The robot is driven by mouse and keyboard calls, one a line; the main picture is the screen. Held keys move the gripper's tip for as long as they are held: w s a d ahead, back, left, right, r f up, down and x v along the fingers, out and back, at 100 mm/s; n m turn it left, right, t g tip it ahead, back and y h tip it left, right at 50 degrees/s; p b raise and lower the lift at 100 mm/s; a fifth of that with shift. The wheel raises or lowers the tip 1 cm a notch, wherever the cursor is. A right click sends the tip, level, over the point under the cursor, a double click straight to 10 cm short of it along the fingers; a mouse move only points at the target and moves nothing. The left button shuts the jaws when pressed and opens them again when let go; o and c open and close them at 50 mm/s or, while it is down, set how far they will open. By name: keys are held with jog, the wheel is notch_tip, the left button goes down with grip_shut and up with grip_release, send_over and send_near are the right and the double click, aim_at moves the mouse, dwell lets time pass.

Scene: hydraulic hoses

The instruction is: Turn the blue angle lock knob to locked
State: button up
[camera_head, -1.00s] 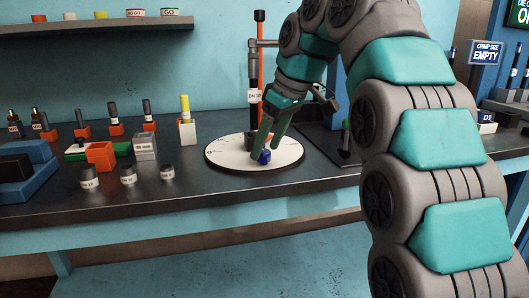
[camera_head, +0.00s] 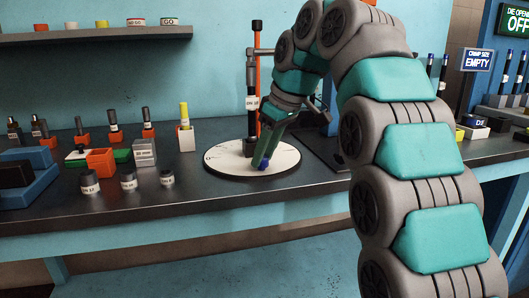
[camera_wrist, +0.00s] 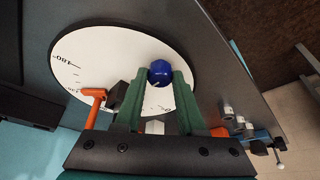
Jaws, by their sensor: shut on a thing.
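The blue angle lock knob (camera_wrist: 160,72) sits on the round white dial (camera_wrist: 100,45) in the wrist view, between the tips of my green fingers. My gripper (camera_wrist: 158,88) is shut on the knob. The fingers hide part of the knob. I cannot read its lock state. The dial has printed angle marks, and "180" is legible in the wrist view.
An upright post (camera_head: 252,85) with a labelled black and orange hose stands behind the dial. Left of it are a grey block (camera_head: 145,152), orange holders (camera_head: 100,162) and several labelled black-capped cylinders (camera_head: 129,180). A shelf (camera_head: 100,35) hangs above. The bench front is mostly clear.

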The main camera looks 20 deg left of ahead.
grip_shut()
jog(key=shift+m, duration=0.3)
jog(key=shift+s+r+m+t+h, duration=0.1)
jog(key=shift+m+t+h, duration=0.3)
jog(key=shift+m, duration=0.5)
jog(key=m+t+h, duration=0.1)
jog(key=m, duration=0.3)
jog(key=shift+a+m, duration=0.15)
jog(key=shift+m, duration=0.15)
jog(key=m, duration=0.1)
jog(key=m+h, duration=0.1)
jog(key=m+t, duration=0.1)
jog(key=m, duration=0.1)
jog(key=shift+s+a, duration=0.15)
jog(key=shift+a, duration=0.1)
jog(key=shift+m+h, duration=0.6)
jog(key=shift+m, duration=0.5)
